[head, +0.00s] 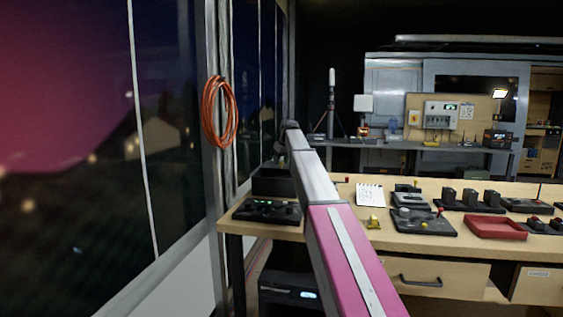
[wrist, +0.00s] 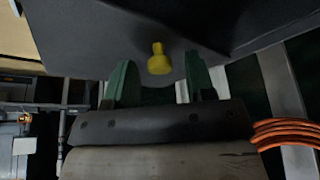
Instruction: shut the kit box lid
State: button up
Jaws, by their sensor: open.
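The kit box (head: 272,182) is a dark box at the left end of the desk, partly hidden behind my arm. In the wrist view, a broad dark panel, apparently its lid (wrist: 95,35), fills the upper part and bears a yellow knob (wrist: 158,60). My gripper (wrist: 160,80) has two green fingers spread apart, one on each side of the knob in the picture, with visible gaps. Whether they touch the panel I cannot tell. In the head view my arm's far end is above the box; the fingers and the lid's angle are not clear there.
The wooden desk (head: 345,191) carries a black control unit (head: 267,210), a notepad (head: 370,195), a red tray (head: 495,228) and several other devices. A window wall stands close on the left, with a coiled orange cable (head: 218,112) hanging beside it.

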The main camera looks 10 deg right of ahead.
grip_shut()
jog(key=s+a, duration=0.4)
jog(key=s, duration=0.8)
jog(key=shift+a, duration=0.2)
grip_release()
jog(key=shift+s, duration=0.1)
jog(key=v, duration=1)
jog(key=shift+r, duration=0.4)
jog(key=shift+s, duration=0.1)
